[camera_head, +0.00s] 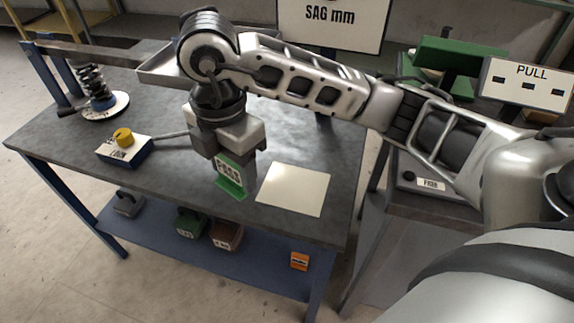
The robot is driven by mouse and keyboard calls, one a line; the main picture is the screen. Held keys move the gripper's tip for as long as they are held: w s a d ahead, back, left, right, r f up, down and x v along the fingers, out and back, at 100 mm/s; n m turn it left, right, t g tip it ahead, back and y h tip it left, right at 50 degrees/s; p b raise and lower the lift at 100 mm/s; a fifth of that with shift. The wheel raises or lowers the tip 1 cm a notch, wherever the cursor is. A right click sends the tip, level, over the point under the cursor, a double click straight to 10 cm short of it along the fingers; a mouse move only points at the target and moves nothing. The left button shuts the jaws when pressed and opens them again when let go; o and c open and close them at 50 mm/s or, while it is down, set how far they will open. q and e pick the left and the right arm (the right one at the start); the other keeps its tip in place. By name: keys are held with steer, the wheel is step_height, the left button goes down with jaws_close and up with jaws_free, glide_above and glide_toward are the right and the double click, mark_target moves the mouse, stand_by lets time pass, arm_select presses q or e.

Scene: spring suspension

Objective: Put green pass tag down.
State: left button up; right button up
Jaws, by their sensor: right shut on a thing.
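The green pass tag (229,176) has a pale face with dark lettering that reads PASS and a green foot. It is upright near the front edge of the dark bench top (170,205), just left of a pale square sheet (293,189). My right gripper (231,172) points down and is shut on the tag from behind. The tag's upper edge is close under the gripper body, and the fingers are mostly hidden. I cannot tell whether the tag's foot touches the bench. My left gripper is not in the view.
A coil spring (93,82) stands on a round white plate at the bench's back left. A small box with a yellow knob (123,137) sits left of the gripper. A SAG mm sign (331,20) stands behind. Several blocks lie on the blue lower shelf (160,232).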

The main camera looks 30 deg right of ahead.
steer(key=shift+d+f, duration=0.2)
steer(key=shift+d, duration=0.15)
steer(key=w+d+f, duration=0.1)
steer(key=d+f, duration=0.1)
steer(key=d, duration=0.2)
steer(key=d+f, duration=0.3)
steer(key=d, duration=0.1)
steer(key=w+d+f, duration=0.1)
steer(key=d+f, duration=0.2)
steer(key=d, duration=0.1)
steer(key=shift+w+f, duration=0.1)
steer(key=shift+w, duration=0.25)
steer(key=f, duration=0.1)
steer(key=d+f, duration=0.1)
steer(key=f, duration=0.1)
steer(key=shift+f, duration=0.2)
steer(key=shift+w+f+p, duration=0.1)
steer(key=shift+f+p, duration=0.2)
steer(key=shift+f, duration=0.2)
